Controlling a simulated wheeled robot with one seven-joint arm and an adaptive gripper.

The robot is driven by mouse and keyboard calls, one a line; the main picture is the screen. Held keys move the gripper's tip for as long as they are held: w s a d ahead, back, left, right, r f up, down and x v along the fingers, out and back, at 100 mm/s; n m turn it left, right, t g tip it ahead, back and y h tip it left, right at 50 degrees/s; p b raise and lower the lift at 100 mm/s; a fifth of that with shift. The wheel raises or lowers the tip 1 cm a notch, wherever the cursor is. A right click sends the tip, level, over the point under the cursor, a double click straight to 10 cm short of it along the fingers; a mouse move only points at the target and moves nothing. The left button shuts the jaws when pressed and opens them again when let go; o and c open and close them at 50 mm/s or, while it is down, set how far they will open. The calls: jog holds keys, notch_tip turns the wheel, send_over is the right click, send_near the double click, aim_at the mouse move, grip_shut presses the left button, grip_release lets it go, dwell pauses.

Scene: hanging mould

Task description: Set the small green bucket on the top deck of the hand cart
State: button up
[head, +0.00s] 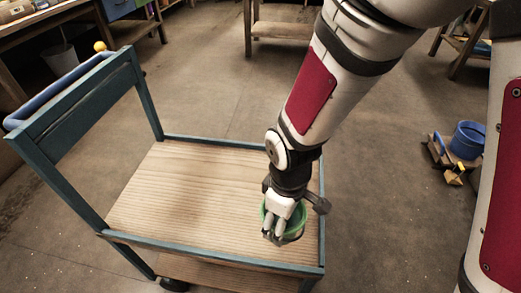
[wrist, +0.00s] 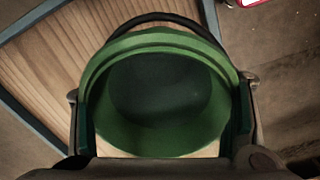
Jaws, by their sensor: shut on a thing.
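The small green bucket (wrist: 160,95) fills the middle of the wrist view, seen from above into its empty inside. My gripper (head: 283,222) is shut on it, with a finger on each side of the bucket. In the head view the bucket (head: 292,226) is partly hidden behind the gripper. It is over the right part of the wooden top deck (head: 190,195) of the hand cart, near the right rim. The deck also shows at the left of the wrist view (wrist: 60,60). I cannot tell whether the bucket's base touches the deck.
The cart's blue frame and handle (head: 75,95) rise at the left, and a low blue rim edges the deck. The left and middle of the deck are clear. A blue bucket (head: 467,140) stands at the right. A wooden table (head: 285,28) stands at the back.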

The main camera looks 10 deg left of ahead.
jog(key=w+a, duration=0.1)
jog(key=w, duration=0.3)
jog(key=w+a+b, duration=0.1)
jog(key=w, duration=0.3)
jog(key=w+a+f+b, duration=0.1)
jog(key=w, duration=0.3)
jog(key=shift+w+a+f, duration=0.1)
jog(key=shift+a, duration=0.25)
jog(key=shift+f+b, duration=1.1)
jog(key=shift+f, duration=0.6)
jog(key=shift+f, duration=0.1)
jog(key=o, duration=1.5)
jog(key=shift+o, duration=0.2)
notch_tip(320, 180, up, 12)
jog(key=p, duration=0.4)
